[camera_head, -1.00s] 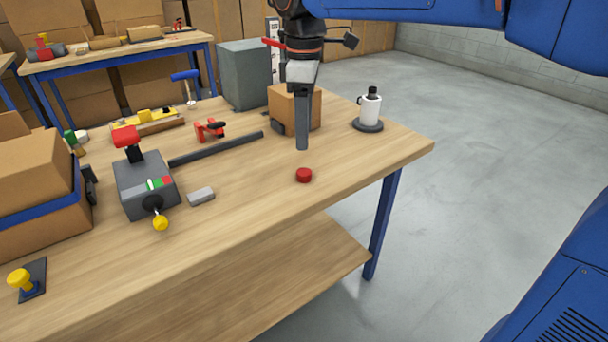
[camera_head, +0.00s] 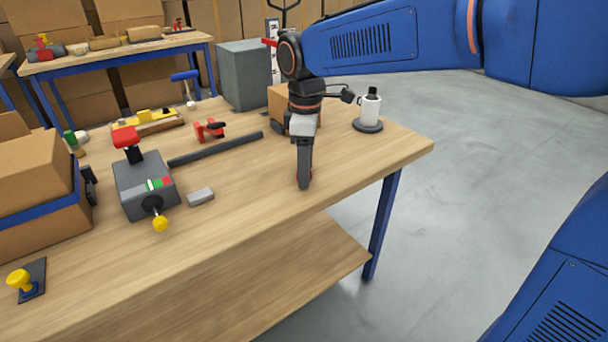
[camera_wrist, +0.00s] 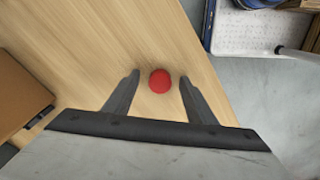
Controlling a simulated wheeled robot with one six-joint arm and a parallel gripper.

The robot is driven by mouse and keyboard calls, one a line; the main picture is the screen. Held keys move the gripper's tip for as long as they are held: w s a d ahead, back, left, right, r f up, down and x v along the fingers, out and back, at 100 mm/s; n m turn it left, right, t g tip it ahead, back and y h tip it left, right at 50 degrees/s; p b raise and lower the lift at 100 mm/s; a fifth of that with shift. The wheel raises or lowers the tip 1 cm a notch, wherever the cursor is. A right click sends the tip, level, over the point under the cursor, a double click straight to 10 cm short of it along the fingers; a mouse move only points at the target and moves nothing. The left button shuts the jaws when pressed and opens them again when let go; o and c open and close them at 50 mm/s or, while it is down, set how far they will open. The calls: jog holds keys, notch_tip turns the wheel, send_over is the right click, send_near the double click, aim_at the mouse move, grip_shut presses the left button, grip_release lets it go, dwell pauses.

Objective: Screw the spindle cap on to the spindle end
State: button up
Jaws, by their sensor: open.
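A small round red cap (camera_wrist: 159,80), which looks like the spindle cap, lies on the workbench (camera_head: 240,205) near its front edge. In the wrist view it sits between the two fingertips of my gripper (camera_wrist: 158,76), with a gap on each side. In the head view my gripper (camera_head: 304,184) points straight down at the cap and hides nearly all of it. The jaws are open and hold nothing. A grey block device (camera_head: 146,186) with a red top and a yellow knob stands to the left. I cannot tell which part is the spindle end.
A small grey block (camera_head: 201,196) and a long dark bar (camera_head: 215,150) lie left of my gripper. A red clamp-like tool (camera_head: 209,131), a cardboard box (camera_head: 280,100) and a white bottle (camera_head: 369,108) stand farther back. Bare wood surrounds the cap.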

jog(key=c, duration=1.1)
jog(key=shift+o, duration=0.2)
jog(key=shift+r, duration=0.1)
